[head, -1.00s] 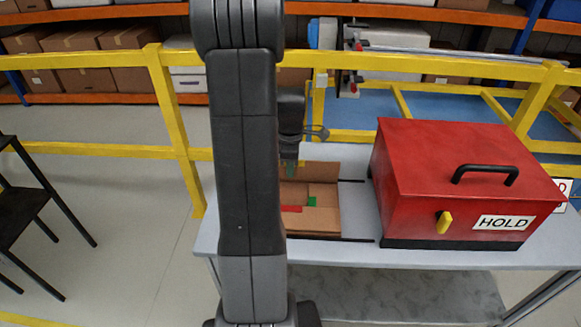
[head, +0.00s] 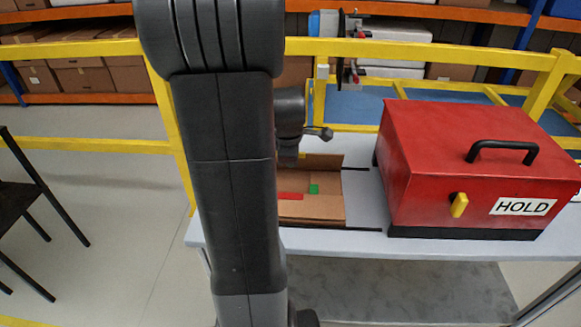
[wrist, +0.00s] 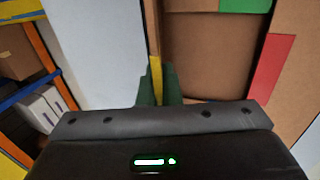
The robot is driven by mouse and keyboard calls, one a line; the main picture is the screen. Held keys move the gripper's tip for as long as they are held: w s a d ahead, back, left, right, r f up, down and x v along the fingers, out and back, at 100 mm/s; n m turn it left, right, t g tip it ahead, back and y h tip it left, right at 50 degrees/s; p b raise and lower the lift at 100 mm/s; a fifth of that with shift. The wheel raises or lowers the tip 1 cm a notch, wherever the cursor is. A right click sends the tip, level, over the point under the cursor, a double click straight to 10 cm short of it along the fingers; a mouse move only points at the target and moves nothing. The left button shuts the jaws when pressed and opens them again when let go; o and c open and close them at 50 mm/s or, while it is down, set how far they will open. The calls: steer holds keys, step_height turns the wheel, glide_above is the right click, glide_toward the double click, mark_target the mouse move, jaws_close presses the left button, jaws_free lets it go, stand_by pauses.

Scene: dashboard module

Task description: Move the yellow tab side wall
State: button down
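The yellow tab (wrist: 155,72) is on the edge of a thin cardboard side wall (wrist: 152,25) in the wrist view. My gripper (wrist: 157,88) has dark green fingers, one on each side of the tab, with hardly any gap between. It looks shut on the tab. The wall belongs to an open cardboard box (head: 315,208) on the grey table, with a green tab (head: 314,189) and a red tab (head: 290,197) on its other parts. In the head view my arm hides the yellow tab and the fingertips.
A red case (head: 450,165) with a black handle, a yellow latch and a HOLD label stands right of the cardboard box on the table (head: 362,200). Yellow rails (head: 400,48) run behind. In the wrist view, bare table shows left of the side wall.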

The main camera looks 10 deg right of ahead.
steer(key=t+b, duration=0.1)
steer(key=b, duration=0.1)
steer(key=s+f+t+b, duration=0.1)
steer(key=b, duration=0.2)
steer(key=shift+a+f+h, duration=0.1)
steer(key=shift+a+h, duration=0.05)
steer(key=shift+h, duration=0.15)
steer(key=t+b, duration=0.1)
steer(key=b, duration=0.2)
steer(key=t+b, duration=0.1)
steer(key=b, duration=0.3)
steer(key=shift+s+a+f+t+h, duration=0.1)
steer(key=shift+s+f+t+h, duration=0.2)
steer(key=shift+s+f, duration=0.05)
steer(key=t+b, duration=0.1)
steer(key=b, duration=0.3)
steer(key=shift+s, duration=0.15)
steer(key=shift+t+h+b, duration=0.3)
steer(key=shift+b, duration=0.1)
steer(key=shift+s+a+r+t+b, duration=0.1)
steer(key=shift+t+b, duration=0.2)
steer(key=shift+b, duration=0.65)
steer(key=c, duration=1.6)
jaws_free()
steer(key=shift+r, duration=0.1)
